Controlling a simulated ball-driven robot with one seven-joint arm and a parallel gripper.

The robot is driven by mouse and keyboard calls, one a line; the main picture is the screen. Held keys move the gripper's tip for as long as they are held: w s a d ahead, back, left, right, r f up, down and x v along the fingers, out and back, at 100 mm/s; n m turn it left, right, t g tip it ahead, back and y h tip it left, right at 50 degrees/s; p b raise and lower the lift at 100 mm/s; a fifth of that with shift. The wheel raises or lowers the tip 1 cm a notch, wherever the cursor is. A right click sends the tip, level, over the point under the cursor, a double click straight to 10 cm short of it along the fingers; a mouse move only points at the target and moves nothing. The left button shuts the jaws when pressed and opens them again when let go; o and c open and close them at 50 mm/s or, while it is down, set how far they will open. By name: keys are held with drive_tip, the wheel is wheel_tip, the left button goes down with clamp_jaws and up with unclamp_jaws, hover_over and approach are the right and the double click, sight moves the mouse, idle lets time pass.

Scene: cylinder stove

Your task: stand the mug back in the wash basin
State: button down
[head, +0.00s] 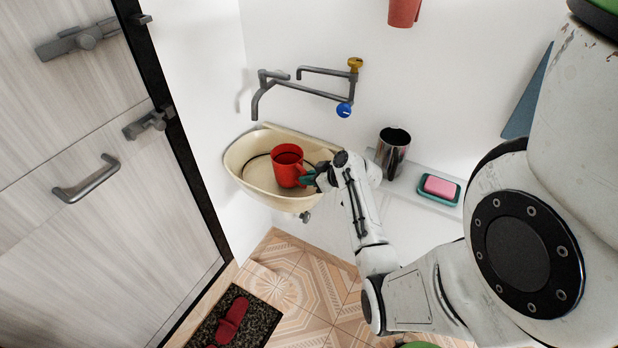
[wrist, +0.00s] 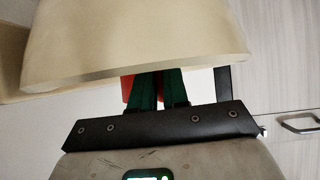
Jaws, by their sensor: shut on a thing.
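A red mug (head: 288,166) is upright inside the cream wash basin (head: 236,160) in the head view. My gripper (head: 308,178) is at the mug's right side, by the basin's right rim, shut on the mug. In the wrist view the green fingers of my gripper (wrist: 158,92) are close together, and a strip of the red mug (wrist: 128,88) shows beside them. The basin's outer wall (wrist: 135,45) fills the upper part of that view and hides most of the mug. Whether the mug's bottom touches the basin floor cannot be told.
Grey wall taps (head: 300,88) with a blue and a yellow knob hang above the basin. A shelf on the right holds a metal cup (head: 393,152) and pink soap (head: 440,187) in a teal dish. A wooden door (head: 90,180) stands at left, with a dark mat (head: 258,318) below.

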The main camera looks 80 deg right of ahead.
drive_tip(key=shift+f+b, duration=0.45)
drive_tip(key=shift+f, duration=0.05)
drive_tip(key=c, duration=1.1)
unclamp_jaws()
drive_tip(key=shift+r, duration=0.1)
